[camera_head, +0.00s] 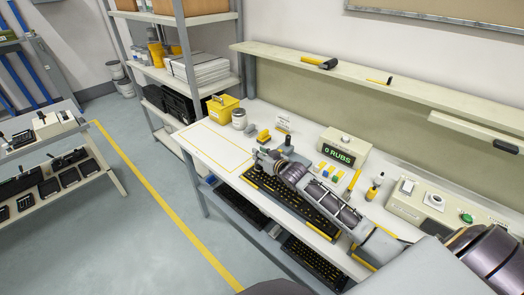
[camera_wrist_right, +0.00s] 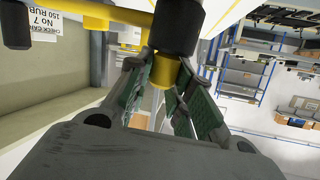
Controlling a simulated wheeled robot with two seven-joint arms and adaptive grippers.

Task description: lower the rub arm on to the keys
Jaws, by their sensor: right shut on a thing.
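A black keyboard (camera_head: 318,218) with yellow edging lies on the white bench, partly hidden by my right arm. My right gripper (camera_head: 266,157) is over its far-left end. In the right wrist view, a yellow bar and a black cylinder (camera_wrist_right: 180,28) with a yellow end (camera_wrist_right: 163,72) appear to be the rub arm. The gripper's green-padded fingers (camera_wrist_right: 165,78) close around that yellow end. In the head view a black knob (camera_head: 287,142) stands just beyond the gripper. The gap between rub arm and keys is hidden. My left gripper is out of view.
A counter box (camera_head: 343,150) reads "0 RUBS". A yellow box (camera_head: 222,108) and a tin (camera_head: 239,119) stand at the back left. The yellow-outlined bench area (camera_head: 212,145) is clear.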

